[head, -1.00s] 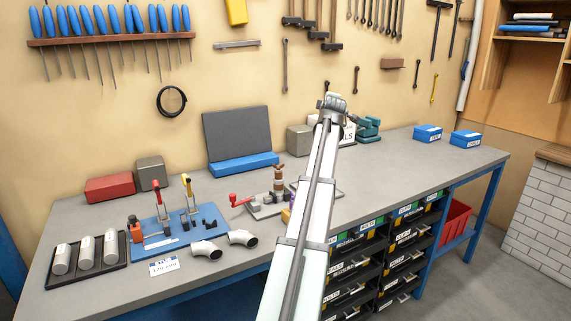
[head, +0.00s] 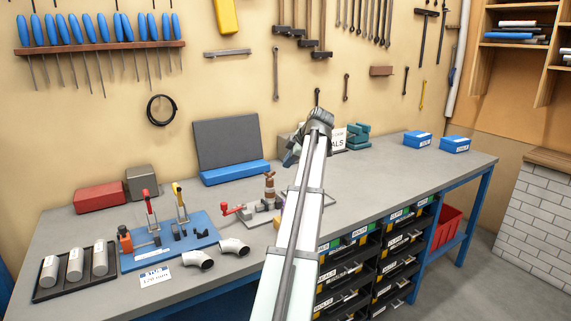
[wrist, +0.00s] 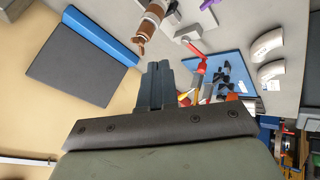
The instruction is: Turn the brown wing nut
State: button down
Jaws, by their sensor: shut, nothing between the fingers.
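The brown wing nut (wrist: 141,43) shows in the wrist view at the end of a post with brown and pale bands. In the head view the wing nut (head: 269,175) is at the top of this upright post, at mid-bench; its wings are too small to make out clearly. My gripper (wrist: 156,65) is shut and empty, its dark fingers just apart from the wing nut in the wrist view. In the head view my gripper (head: 291,156) is above and right of the post, partly hidden by my wrist.
A red-handled crank (head: 232,210) stands left of the post. A blue plate with upright clamps (head: 170,247) and white pipe elbows (head: 234,247) lie further left. A dark panel (head: 227,143) with a blue base is behind.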

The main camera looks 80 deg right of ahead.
aim_at(271, 177)
jog(key=x, duration=0.3)
jog(key=d+x, duration=0.1)
jog(key=x, duration=0.2)
jog(key=d+r+x, duration=0.1)
jog(key=x, duration=0.2)
jog(key=shift+w+d+f, duration=0.15)
jog(key=shift+w+f, duration=0.15)
jog(key=shift+w, duration=0.05)
jog(key=shift+w+d, duration=0.3)
jog(key=shift+d, duration=0.35)
jog(key=shift+s+d+n+y, duration=0.1)
jog(key=shift+d+n+y, duration=0.25)
jog(key=shift+n, duration=0.45)
